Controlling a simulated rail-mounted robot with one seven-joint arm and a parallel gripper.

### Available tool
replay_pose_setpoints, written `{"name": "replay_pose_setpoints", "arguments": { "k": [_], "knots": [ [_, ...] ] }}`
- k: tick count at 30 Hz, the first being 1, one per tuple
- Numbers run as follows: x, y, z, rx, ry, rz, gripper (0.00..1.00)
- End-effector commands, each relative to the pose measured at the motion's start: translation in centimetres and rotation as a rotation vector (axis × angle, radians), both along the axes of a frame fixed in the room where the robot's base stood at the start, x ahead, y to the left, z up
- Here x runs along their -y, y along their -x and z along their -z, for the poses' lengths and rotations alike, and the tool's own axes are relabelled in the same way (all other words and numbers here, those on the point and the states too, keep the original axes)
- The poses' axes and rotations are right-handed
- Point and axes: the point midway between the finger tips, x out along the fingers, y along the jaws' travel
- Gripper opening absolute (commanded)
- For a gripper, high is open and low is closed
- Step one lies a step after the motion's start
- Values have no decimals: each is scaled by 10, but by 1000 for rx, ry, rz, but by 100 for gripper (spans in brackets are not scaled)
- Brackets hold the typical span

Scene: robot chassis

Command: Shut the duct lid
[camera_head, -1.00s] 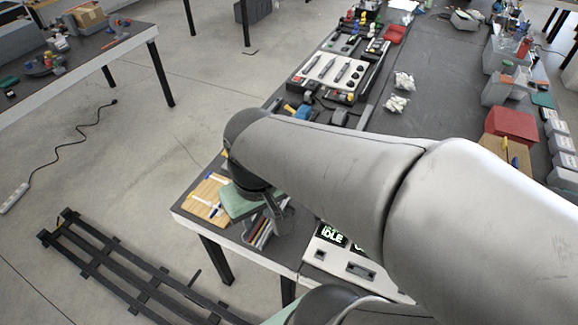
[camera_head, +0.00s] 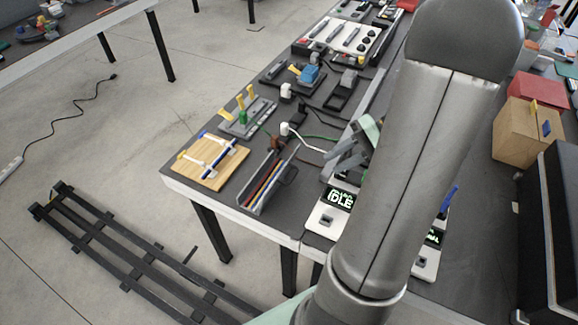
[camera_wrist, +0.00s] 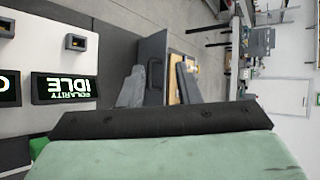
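The duct (camera_head: 250,196) is a grey channel on the front part of the table with several coloured wires lying in it. A dark grey panel with a handle, which looks like the duct lid (camera_head: 284,172), stands up along the duct's right side, so the channel is open on top. My gripper (camera_head: 334,162) is to the right of the duct, apart from the lid.
A wooden board (camera_head: 212,163) with white clips and a blue rod lies left of the duct. White units with "IDLE" displays (camera_head: 327,215) stand to its right, below my arm. Plugs and cables (camera_head: 287,128) lie behind the duct. The table's front edge is close.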

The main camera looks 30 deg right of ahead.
Motion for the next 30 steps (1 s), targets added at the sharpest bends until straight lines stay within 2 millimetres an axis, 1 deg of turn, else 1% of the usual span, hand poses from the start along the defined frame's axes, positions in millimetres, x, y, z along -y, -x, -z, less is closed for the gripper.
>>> {"name": "replay_pose_setpoints", "arguments": {
  "k": [1, 3, 4, 6, 7, 10, 13, 17, 30],
  "knots": [
    [25, 5, 28, 46, -60, 71, 30],
    [51, 9, 41, 119, -115, 142, 30],
    [59, 11, 45, 146, -131, 166, 30],
    [75, 16, 52, 193, -157, 209, 30],
    [79, 17, 54, 207, -163, 221, 30],
    [83, 18, 56, 232, -175, 240, 30],
    [74, 13, 57, 234, -175, 237, 30],
    [55, 1, 63, 230, -177, 237, 30],
    [-23, -47, 91, 228, -175, 234, 30]
  ]
}}
